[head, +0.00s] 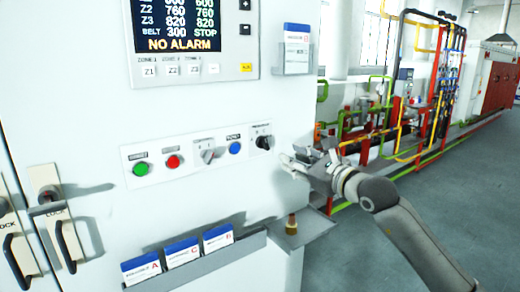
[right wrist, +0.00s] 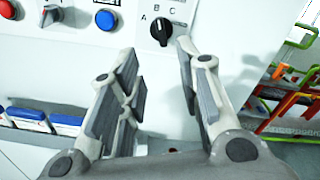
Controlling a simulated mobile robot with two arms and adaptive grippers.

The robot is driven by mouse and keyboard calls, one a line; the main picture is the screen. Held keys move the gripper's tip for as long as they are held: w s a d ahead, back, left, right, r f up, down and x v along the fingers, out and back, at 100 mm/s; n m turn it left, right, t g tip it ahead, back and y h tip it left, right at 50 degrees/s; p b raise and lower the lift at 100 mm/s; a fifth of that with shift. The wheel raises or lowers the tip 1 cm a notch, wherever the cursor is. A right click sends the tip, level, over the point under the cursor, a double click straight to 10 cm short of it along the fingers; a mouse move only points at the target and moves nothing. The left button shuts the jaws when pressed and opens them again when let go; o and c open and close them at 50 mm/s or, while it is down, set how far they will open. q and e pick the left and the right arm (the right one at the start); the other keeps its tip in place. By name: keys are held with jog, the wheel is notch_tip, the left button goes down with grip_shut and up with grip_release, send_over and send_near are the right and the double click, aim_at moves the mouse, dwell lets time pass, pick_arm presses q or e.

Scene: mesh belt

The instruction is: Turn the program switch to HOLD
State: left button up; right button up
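A panel strip on the white cabinet carries a selector switch with a pale grey handle (head: 208,156) and a black rotary knob (head: 263,142). Their small captions are unreadable in the head view, and I read no HOLD mark. The grey handle sits tilted; it also shows at the top left of the right wrist view (right wrist: 51,15). In that view the black knob (right wrist: 161,31) has marks A, B and C around it. My right gripper (right wrist: 158,58) is open and empty, its fingers pointing toward the black knob, which lies beyond the tips. My left gripper is not in view.
Between the two switches is a blue button (head: 235,147); green (head: 140,168) and red (head: 173,161) buttons are further left. A card rack (head: 195,262) and a small shelf with a brass-coloured piece (head: 291,224) stick out below. A display (head: 190,35) is above.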

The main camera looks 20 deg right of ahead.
aim_at(267, 145)
jog(key=p+x, duration=0.1)
jog(key=x, duration=0.2)
jog(key=p+x, duration=0.1)
jog(key=x, duration=0.2)
jog(key=p+x, duration=0.1)
jog(key=x, duration=0.2)
jog(key=shift+w+r+p, duration=0.25)
jog(key=shift+p, duration=0.1)
jog(key=shift+w+a+f, duration=0.15)
jog(key=shift+w+a, duration=0.1)
jog(key=shift+w, duration=0.3)
grip_shut()
